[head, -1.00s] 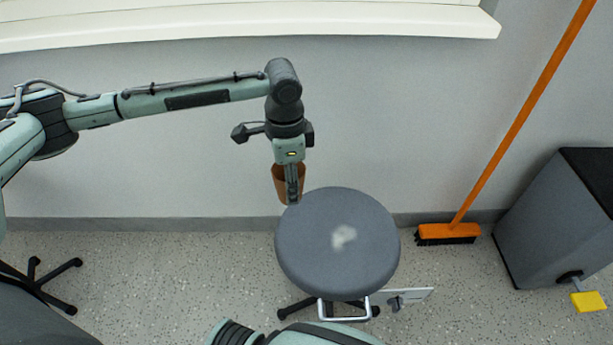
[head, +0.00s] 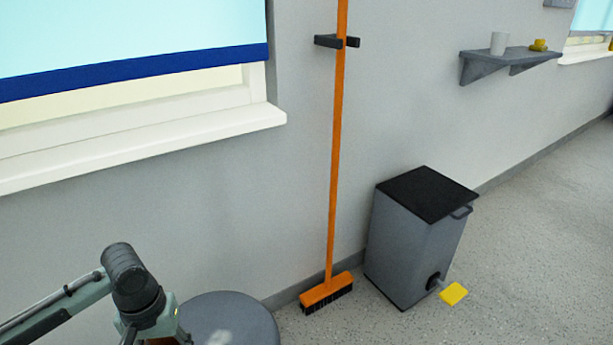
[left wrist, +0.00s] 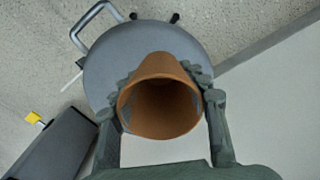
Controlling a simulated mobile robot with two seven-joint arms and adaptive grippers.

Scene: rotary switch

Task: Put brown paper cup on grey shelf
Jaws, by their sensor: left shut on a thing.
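The brown paper cup (left wrist: 160,122) is between the fingers of my left gripper (left wrist: 160,105) in the left wrist view. The fingers are shut on it from both sides, and its round opening faces the camera. The round grey stool seat (left wrist: 110,70) lies beyond the cup. In the head view, the grey shelf (head: 510,58) is on the wall at the upper right. A white cup (head: 499,43) and a small yellow object (head: 538,45) stand on it. My left gripper and the cup are cut off at the bottom left of the head view. My right gripper is not in view.
The grey stool (head: 232,322) is beside my left arm. Speckled floor (head: 540,200) is clear at the right.

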